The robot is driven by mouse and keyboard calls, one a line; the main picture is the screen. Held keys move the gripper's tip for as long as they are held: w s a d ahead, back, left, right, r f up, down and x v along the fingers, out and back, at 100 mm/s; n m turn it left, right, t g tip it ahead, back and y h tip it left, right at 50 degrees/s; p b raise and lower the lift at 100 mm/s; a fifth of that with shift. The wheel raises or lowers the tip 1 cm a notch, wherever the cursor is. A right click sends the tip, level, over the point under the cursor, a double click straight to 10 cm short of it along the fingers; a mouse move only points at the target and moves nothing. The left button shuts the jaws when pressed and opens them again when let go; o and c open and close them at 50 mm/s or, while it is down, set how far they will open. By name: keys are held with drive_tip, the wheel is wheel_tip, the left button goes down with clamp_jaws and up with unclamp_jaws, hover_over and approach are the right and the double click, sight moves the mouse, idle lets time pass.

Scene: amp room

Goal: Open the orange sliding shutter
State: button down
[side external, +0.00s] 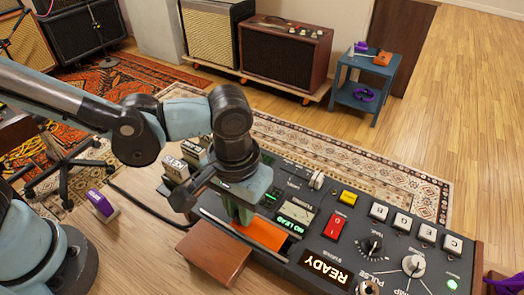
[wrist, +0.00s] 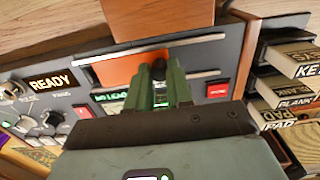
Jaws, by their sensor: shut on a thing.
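The orange sliding shutter (side external: 262,235) lies between two pale rails on the dark control panel. In the wrist view its orange face (wrist: 115,72) shows to the left of my fingers. My gripper (side external: 238,212) reaches down to the panel at the shutter's left part in the side view. In the wrist view the green fingers of my gripper (wrist: 159,82) are closed around a small dark knob (wrist: 159,68) at the shutter. The fingers hide part of the shutter and what lies under it.
A wooden block (side external: 212,258) stands at the panel's near edge. A READY display (side external: 325,268), a red switch (side external: 337,224) and knobs (side external: 414,265) are to the right. Labelled blocks (side external: 174,168) stand left, behind my gripper. A purple-topped block (side external: 101,204) is on the table.

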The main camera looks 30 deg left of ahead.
drive_tip(key=a, duration=0.5)
drive_tip(key=shift+a, duration=0.2)
drive_tip(key=c, duration=1)
unclamp_jaws()
wheel_tip(320, 180, up, 12)
drive_tip(key=shift+r, duration=0.1)
